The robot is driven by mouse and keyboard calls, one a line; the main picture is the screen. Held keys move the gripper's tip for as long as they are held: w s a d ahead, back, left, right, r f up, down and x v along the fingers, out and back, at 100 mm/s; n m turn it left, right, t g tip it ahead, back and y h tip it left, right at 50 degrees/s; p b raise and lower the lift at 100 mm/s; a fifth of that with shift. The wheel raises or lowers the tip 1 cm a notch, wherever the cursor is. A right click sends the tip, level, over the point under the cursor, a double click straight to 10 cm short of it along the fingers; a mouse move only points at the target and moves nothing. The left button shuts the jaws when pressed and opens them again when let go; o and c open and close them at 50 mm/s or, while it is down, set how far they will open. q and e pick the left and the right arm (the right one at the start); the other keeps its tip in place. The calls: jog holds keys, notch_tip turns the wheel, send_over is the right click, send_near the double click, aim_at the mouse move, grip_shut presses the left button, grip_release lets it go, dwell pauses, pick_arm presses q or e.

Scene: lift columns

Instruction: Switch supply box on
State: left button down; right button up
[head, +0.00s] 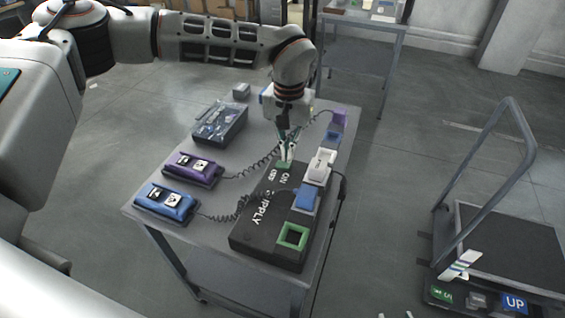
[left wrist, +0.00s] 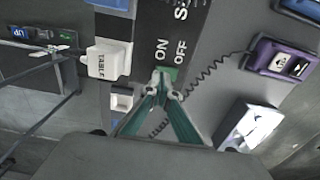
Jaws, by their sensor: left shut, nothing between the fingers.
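The supply box (head: 262,235) is a long black box on the grey table, lettered SUPPLY, with ON and OFF marked near its far end. A small green switch (head: 283,164) sits beside these words; it also shows in the left wrist view (left wrist: 168,73). My left gripper (head: 287,157) points down over that end of the box. In the left wrist view its fingers (left wrist: 163,90) are shut and empty, with their tips at the switch's edge. I cannot tell whether they touch it. The tips partly hide the switch, and its position is unclear. My right gripper is not in view.
Purple (head: 193,169) and blue (head: 167,203) handsets with coiled cords lie on the left of the table (head: 139,213). A white TABLE plug (head: 320,165), a blue plug (head: 307,198) and a green-framed socket (head: 293,236) line the box's right side. A trolley (head: 510,240) stands right.

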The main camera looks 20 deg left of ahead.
aim_at(288, 164)
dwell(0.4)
pick_arm(q)
jog(key=shift+f, duration=0.55)
jog(key=shift+f+b, duration=0.35)
jog(key=shift+f, duration=0.25)
dwell(0.5)
notch_tip(288, 164, up, 5)
jog(key=p, duration=0.4)
jog(key=shift+r+p, duration=0.2)
jog(key=shift+p, duration=0.1)
jog(key=shift+r+p, duration=0.9)
jog(key=shift+p, duration=0.05)
jog(key=shift+f, duration=0.1)
